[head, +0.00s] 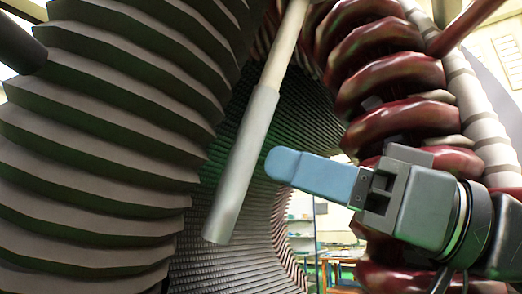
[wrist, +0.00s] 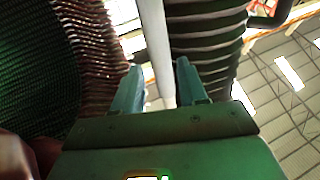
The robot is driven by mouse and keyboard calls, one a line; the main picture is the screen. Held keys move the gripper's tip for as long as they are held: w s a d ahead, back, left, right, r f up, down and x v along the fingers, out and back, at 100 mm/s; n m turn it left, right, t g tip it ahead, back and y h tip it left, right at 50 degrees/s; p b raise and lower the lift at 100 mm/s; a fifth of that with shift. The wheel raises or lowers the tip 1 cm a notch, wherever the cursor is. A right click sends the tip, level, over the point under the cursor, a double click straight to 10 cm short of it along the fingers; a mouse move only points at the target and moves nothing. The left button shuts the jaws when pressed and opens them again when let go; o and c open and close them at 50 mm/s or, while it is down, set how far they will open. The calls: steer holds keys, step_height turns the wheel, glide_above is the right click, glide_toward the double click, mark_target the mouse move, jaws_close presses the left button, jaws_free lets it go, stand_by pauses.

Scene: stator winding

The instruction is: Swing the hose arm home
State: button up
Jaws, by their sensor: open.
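The hose arm (head: 240,170) is a pale pole with a thicker grey sleeve at its lower end. In the head view it hangs tilted across the middle, its lower end to the left and free. My gripper (head: 275,163) comes in from the right, its blue fingers pointing left at the sleeve. A small gap shows between the fingertips and the sleeve. In the wrist view my gripper (wrist: 158,70) is open, and the pale hose arm (wrist: 155,35) runs lengthwise between the two fingers. I cannot tell how far beyond the fingertips it is.
A large ribbed dark stator wall (head: 90,150) fills the left. Thick dark red coils (head: 400,75) stand at the upper right, behind and above my gripper. A ribbed inner bore (head: 290,115) lies behind the hose arm. Shelves and tables (head: 335,255) show far off below.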

mark_target(257, 159)
steer(key=p+x, duration=0.1)
steer(key=x, duration=0.4)
jaws_close()
stand_by(0.3)
